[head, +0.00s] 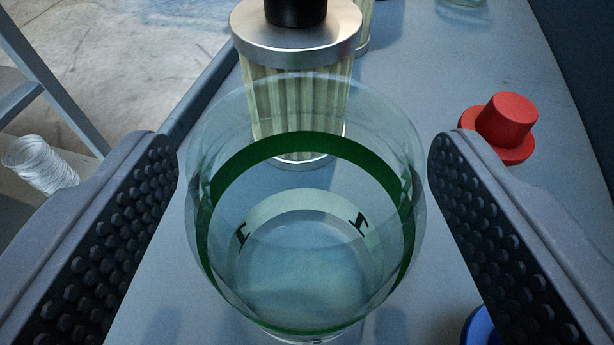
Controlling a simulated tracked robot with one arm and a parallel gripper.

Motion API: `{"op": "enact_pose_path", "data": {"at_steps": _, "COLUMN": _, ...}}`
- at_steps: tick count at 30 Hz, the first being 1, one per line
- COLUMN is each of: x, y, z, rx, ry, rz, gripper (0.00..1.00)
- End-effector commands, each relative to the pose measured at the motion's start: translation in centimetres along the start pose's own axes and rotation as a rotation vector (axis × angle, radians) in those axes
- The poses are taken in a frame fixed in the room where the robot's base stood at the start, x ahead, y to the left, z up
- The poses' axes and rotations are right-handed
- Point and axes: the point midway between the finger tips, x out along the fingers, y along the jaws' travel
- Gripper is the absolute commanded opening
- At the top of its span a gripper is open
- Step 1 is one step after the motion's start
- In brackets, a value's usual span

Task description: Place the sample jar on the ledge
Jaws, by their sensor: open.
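A clear glass jar with a green band and dark markings, which looks like the sample jar (305,270), stands upright on a grey-blue surface (410,75) that may be the ledge. My gripper (303,155) is open, with one studded finger on each side of the jar. The jar's base is partly cut off by the bottom edge of the picture.
A pleated filter with a metal cap (297,40) stands just behind the jar. A red stepped plug (505,125) sits to the right, and a blue object (482,328) is partly hidden by the right finger. A white coiled item (40,162) lies at far left, beyond the surface's raised edge (205,95).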

Motion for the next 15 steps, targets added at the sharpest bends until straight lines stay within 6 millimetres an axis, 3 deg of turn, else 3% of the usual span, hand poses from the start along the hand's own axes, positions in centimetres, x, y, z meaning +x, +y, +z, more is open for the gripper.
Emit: {"op": "enact_pose_path", "data": {"at_steps": 15, "x": -7.7, "y": -0.1, "z": -0.2, "rx": -0.001, "ry": -0.002, "rz": -0.003, "gripper": 0.70}}
